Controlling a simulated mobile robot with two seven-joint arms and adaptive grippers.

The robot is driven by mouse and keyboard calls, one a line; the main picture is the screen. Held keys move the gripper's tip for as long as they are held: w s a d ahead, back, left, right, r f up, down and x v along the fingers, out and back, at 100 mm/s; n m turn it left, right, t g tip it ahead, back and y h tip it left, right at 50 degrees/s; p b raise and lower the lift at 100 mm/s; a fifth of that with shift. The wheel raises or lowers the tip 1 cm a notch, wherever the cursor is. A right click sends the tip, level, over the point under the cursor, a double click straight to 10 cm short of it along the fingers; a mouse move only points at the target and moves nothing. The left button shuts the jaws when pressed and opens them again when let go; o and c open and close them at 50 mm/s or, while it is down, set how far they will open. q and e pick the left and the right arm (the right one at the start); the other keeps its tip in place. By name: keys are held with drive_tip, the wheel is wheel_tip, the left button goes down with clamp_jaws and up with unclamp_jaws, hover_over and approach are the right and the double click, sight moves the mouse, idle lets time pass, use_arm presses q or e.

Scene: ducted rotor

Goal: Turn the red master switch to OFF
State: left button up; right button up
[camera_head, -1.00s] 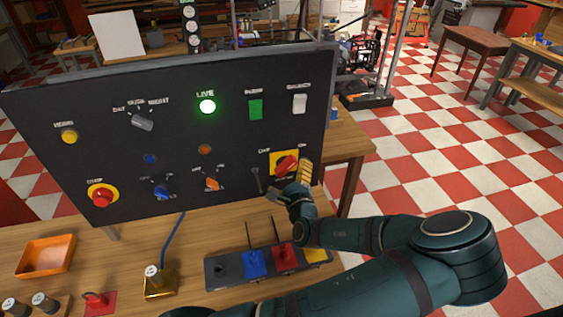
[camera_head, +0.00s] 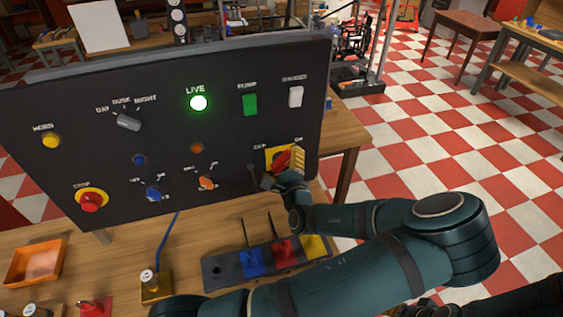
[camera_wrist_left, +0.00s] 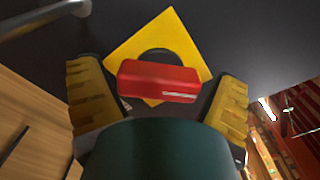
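The red master switch (camera_head: 282,158) is a red bar handle on a yellow plate (camera_head: 270,152), low on the right of the black panel. Labels OFF and ON stand above it. My left gripper (camera_head: 283,171) is at the switch and partly hides it. In the left wrist view, the red handle (camera_wrist_left: 158,80) lies nearly level across the picture, with a white mark near its right end. My left gripper (camera_wrist_left: 158,88) is open there, one yellow-padded finger beyond each end of the handle, with gaps showing. My right gripper is not in view.
The black panel (camera_head: 90,110) also carries a lit green LIVE lamp (camera_head: 198,103), a red STOP button (camera_head: 91,201) and several knobs. An orange tray (camera_head: 35,262) is at left.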

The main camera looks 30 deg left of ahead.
use_arm(q)
drive_tip(key=c, duration=0.6)
drive_tip(key=shift+c, duration=0.2)
drive_tip(key=n+b, duration=0.1)
drive_tip(key=n, duration=0.4)
drive_tip(key=shift+f, duration=0.2)
drive_tip(key=n+b, duration=0.1)
drive_tip(key=n, duration=0.3)
drive_tip(key=shift+a+f, duration=0.1)
drive_tip(key=n+b, duration=0.1)
drive_tip(key=n, duration=0.4)
drive_tip(key=shift+f+b, duration=0.15)
drive_tip(key=shift+b, duration=0.2)
drive_tip(key=shift+n+b, duration=0.6)
drive_tip(key=shift+n, duration=1.3)
